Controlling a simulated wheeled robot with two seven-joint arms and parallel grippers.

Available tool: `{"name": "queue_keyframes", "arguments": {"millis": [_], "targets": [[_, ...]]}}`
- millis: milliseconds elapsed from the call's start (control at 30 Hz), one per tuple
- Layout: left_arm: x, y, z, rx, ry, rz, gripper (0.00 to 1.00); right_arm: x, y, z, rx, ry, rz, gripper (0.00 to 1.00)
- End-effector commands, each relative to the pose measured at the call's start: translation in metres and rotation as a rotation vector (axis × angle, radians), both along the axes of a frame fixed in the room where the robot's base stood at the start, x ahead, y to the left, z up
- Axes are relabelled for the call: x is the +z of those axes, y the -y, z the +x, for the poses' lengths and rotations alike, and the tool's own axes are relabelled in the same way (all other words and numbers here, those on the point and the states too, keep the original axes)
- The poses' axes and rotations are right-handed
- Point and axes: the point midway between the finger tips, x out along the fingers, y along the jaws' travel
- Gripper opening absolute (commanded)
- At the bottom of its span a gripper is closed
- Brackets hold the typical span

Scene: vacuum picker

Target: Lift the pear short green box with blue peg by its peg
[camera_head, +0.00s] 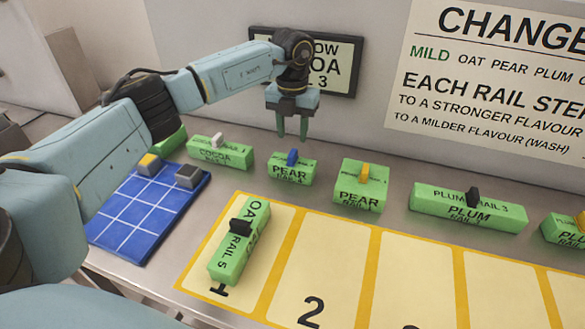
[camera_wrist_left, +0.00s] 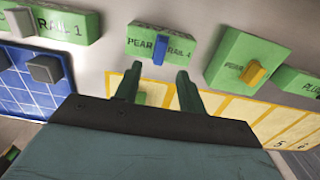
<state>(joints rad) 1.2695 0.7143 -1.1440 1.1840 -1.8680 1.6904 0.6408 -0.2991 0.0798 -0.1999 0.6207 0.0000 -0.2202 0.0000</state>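The short green pear box (camera_head: 290,172), marked PEAR RAIL 4, stands on the table in the back row with its blue peg (camera_head: 292,157) upright on top. In the left wrist view the box (camera_wrist_left: 178,46) and its blue peg (camera_wrist_left: 160,50) lie just beyond my fingertips. My left gripper (camera_head: 293,136) hangs above the box, fingers pointing down and apart, with nothing between them. The left wrist view also shows the two fingers (camera_wrist_left: 156,78) spread and empty. My right gripper is not in view.
The cocoa box (camera_head: 220,152) stands left and a yellow-pegged pear box (camera_head: 360,190) right. The plum box (camera_head: 468,210) is farther right. A blue gridded mat (camera_head: 137,211) holds two small blocks. An oat box (camera_head: 240,246) lies on slot 1 of the yellow-framed board (camera_head: 373,280). The wall is close behind.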

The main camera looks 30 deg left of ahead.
Motion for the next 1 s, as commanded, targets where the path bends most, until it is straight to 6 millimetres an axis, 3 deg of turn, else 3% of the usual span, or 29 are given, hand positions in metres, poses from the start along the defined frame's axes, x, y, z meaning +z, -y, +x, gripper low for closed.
{"name": "queue_keyframes", "arguments": {"millis": [267, 533, 767, 1000], "targets": [[-0.018, 0.000, 0.001, -0.001, -0.001, 0.000, 0.40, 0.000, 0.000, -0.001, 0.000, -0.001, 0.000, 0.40], [-0.057, -0.001, 0.002, -0.001, -0.002, -0.001, 0.40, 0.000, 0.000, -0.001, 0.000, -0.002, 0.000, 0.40], [-0.060, -0.001, 0.003, -0.002, 0.001, -0.001, 0.40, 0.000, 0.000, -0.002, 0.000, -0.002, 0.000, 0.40], [-0.060, -0.002, 0.003, -0.002, 0.001, -0.002, 0.12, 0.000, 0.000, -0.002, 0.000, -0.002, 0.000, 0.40]]}}
